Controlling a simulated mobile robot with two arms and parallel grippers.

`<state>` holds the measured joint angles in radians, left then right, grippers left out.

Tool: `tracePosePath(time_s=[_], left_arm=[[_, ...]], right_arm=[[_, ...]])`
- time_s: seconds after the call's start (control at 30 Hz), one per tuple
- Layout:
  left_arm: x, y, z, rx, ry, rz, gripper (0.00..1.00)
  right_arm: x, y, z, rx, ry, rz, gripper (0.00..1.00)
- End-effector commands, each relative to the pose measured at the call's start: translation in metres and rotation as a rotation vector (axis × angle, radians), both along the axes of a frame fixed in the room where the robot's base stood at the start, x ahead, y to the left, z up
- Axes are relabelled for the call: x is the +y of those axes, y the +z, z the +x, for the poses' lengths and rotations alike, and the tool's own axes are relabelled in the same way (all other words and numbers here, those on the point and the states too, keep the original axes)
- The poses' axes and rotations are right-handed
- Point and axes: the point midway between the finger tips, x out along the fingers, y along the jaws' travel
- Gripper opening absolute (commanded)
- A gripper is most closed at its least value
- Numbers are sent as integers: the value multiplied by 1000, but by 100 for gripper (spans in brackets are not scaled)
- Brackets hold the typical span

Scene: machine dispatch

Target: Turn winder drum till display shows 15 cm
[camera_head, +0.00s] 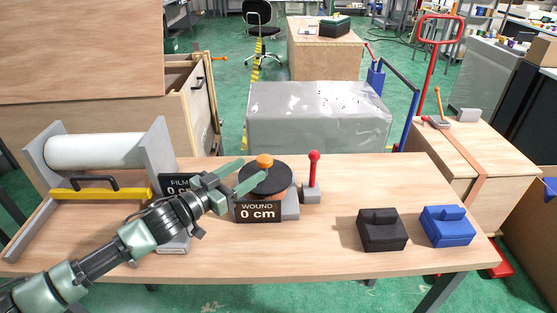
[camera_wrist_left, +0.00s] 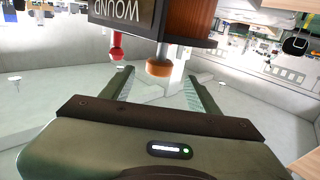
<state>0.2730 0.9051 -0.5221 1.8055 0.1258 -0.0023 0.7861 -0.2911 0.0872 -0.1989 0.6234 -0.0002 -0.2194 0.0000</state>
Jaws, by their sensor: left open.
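The winder drum (camera_head: 284,182) has a black round top, a brown wooden body and an orange knob (camera_head: 265,161). Its display (camera_head: 257,212) reads "WOUND 0 cm". My left gripper (camera_head: 252,172) is open at the drum's top, its fingers pointing toward the knob. In the left wrist view the knob (camera_wrist_left: 160,68) shows between the open fingertips, with no visible contact. The drum body (camera_wrist_left: 192,22) and part of the display (camera_wrist_left: 125,12) also show there, upside down. A second display (camera_head: 178,182) labelled "FILM" is partly hidden by my left arm. My right gripper is not in view.
A white film roll (camera_head: 95,151) sits in a grey stand at the left, with a yellow bar (camera_head: 100,194) and black handle in front. A red-knobbed lever (camera_head: 314,170) stands right of the drum. Black (camera_head: 382,232) and blue (camera_head: 447,228) blocks sit at the table's right.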

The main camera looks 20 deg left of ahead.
Motion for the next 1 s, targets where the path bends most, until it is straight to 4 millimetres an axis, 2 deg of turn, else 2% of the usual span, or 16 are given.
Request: tracePosePath(time_s=[0.13,0.23,0.37,0.5,0.7,0.87,0.97,1.0], left_arm=[[-6,5,14,-6,-4,-7,60],[-15,6,29,-6,-4,-6,60],[-26,5,47,-6,-4,-4,60],[-33,3,61,-4,-3,-3,60],[-37,1,67,-3,-4,-1,60],[-37,1,67,-3,-4,-1,60],[-37,1,67,-3,-4,-1,38],[-37,1,67,-3,-4,-1,27]], right_arm=[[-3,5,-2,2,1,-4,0],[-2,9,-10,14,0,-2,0],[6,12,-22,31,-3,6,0],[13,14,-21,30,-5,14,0],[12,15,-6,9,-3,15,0],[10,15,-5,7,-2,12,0],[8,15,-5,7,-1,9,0],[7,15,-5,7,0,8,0]])
